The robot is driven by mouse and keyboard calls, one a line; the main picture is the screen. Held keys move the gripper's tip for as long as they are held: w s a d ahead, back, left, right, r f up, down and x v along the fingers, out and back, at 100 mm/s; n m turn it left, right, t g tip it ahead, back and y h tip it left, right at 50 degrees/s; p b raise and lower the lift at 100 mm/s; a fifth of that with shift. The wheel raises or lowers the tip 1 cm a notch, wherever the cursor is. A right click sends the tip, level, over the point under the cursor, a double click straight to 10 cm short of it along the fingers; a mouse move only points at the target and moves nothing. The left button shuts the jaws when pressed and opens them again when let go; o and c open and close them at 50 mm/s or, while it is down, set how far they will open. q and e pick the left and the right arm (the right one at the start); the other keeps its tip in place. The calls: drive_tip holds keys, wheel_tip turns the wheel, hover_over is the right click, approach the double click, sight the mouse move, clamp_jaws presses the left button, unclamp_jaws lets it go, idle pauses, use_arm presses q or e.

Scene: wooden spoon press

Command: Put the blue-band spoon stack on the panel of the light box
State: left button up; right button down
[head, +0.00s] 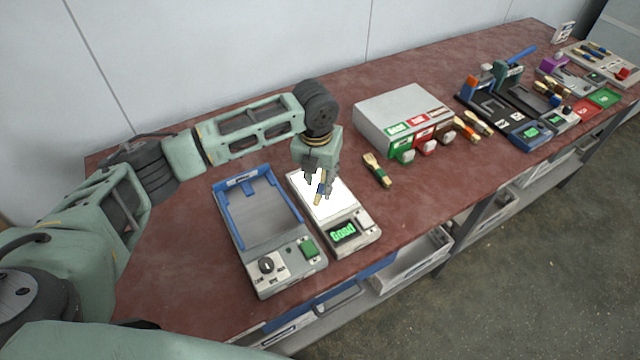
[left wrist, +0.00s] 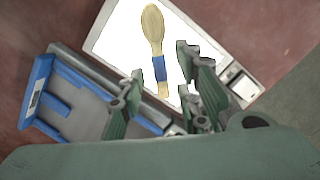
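The light box (head: 348,250) stands on the bench with its white panel (head: 338,208) lit and a green display at its front. The blue-band spoon stack (left wrist: 153,25) appears to lie on the white panel, its blue band near the handle end. It also shows in the head view (head: 318,200), partly hidden by the gripper. My left gripper (head: 319,181) is low over the panel. In the left wrist view its fingers (left wrist: 160,65) are apart, one on each side of the stack, with gaps visible. My right gripper is not in view.
A grey tray device with blue rails (head: 250,215) stands just left of the light box. Another spoon stack (head: 377,170) lies to the right, before a grey box with coloured slots (head: 400,108). More devices crowd the bench's far right. Bench left of the tray is clear.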

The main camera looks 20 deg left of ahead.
sight(318, 192)
use_arm(q)
wheel_tip(318, 192, up, 10)
drive_tip(key=s+b, duration=0.1)
drive_tip(key=shift+f, duration=0.15)
